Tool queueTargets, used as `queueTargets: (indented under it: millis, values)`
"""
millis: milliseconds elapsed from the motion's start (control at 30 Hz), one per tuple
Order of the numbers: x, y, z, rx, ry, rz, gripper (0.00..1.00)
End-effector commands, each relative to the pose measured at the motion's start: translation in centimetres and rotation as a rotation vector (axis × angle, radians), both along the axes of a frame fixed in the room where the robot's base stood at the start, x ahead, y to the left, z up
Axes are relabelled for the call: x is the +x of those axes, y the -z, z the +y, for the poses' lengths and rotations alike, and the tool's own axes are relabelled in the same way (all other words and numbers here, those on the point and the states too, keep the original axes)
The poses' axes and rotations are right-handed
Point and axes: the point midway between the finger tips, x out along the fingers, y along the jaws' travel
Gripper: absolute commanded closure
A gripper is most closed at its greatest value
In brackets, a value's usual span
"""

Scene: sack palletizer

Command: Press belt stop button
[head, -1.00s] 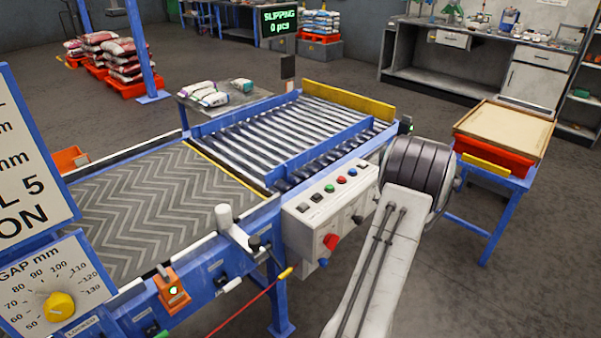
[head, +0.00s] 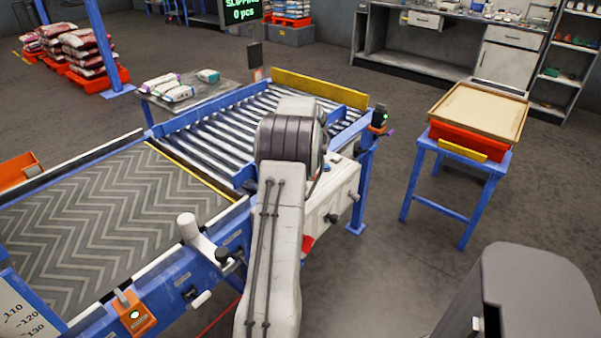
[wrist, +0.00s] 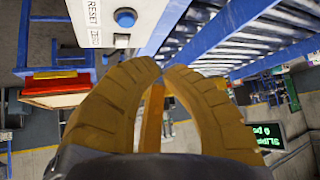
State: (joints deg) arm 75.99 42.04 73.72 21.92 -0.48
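The white control panel (head: 345,190) on the side of the blue conveyor is mostly hidden behind my arm in the head view. A red control (head: 308,243) peeks out low beside the arm. In the wrist view the panel's corner (wrist: 88,12) shows upside down at the top, with a blue button (wrist: 125,18) near a RESET label. I cannot tell which control is the belt stop button. My gripper (wrist: 165,72) has its tan fingers brought together at the tips, with nothing seen between them. It is close to the panel's corner, apart from the blue button. The head view hides the gripper.
The roller conveyor (head: 255,108) lies beyond the arm, with the chevron belt (head: 95,225) to the left. A blue table (head: 465,160) with a red tray stands at right. A dark grey body (head: 535,295) fills the lower right. Open floor lies between.

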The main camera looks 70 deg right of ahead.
Motion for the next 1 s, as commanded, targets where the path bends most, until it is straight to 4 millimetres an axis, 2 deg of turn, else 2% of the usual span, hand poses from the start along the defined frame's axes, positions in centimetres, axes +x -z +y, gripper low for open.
queueTargets:
  millis: [200,600,833,1000]
  values:
    - [0.2,-0.9,-0.9,-0.056,0.000,-0.013,1.00]
    - [0.2,-0.9,-1.0,-0.060,0.000,-0.014,1.00]
    - [0.2,-0.4,-1.0,-0.059,0.000,-0.014,1.00]
    - [0.2,0.6,-1.0,-0.058,0.000,-0.013,1.00]
